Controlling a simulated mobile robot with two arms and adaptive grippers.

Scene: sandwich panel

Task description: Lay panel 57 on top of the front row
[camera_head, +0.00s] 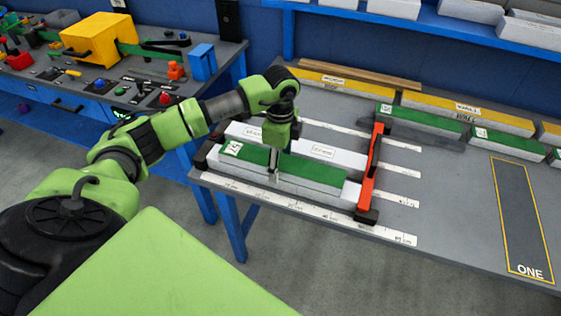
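A green-topped panel (313,180) with a white number label at its left end lies along the front row of white blocks (255,182). My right gripper is not in view.
An orange-red clamp bar (371,168) stands at the right end of the rows. A second white row (335,155) lies behind the front one. More green-topped panels (509,144) lie at the back right. The outlined mat marked ONE (518,215) is bare.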

